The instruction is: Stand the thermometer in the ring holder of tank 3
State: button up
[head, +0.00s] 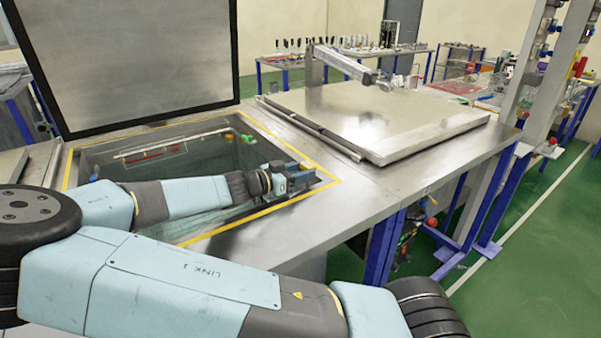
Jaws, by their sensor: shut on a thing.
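My gripper (296,178) is at the right side of the open tank (327,183), low near its yellow-marked rim. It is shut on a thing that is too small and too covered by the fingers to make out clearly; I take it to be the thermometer. I cannot tell its tilt. No ring holder can be made out; the spot around the fingers is partly hidden by my wrist. No tank number is readable.
A large grey lid (135,60) stands raised behind the tank. A pale bar (175,143) lies across the tank's far side, with a small orange thing (229,137) near it. A closed flat lid (375,118) with a metal arm (345,65) lies to the right.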

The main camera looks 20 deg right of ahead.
jog(key=shift+f, duration=0.6)
dwell(0.3)
jog(key=shift+f, duration=0.25)
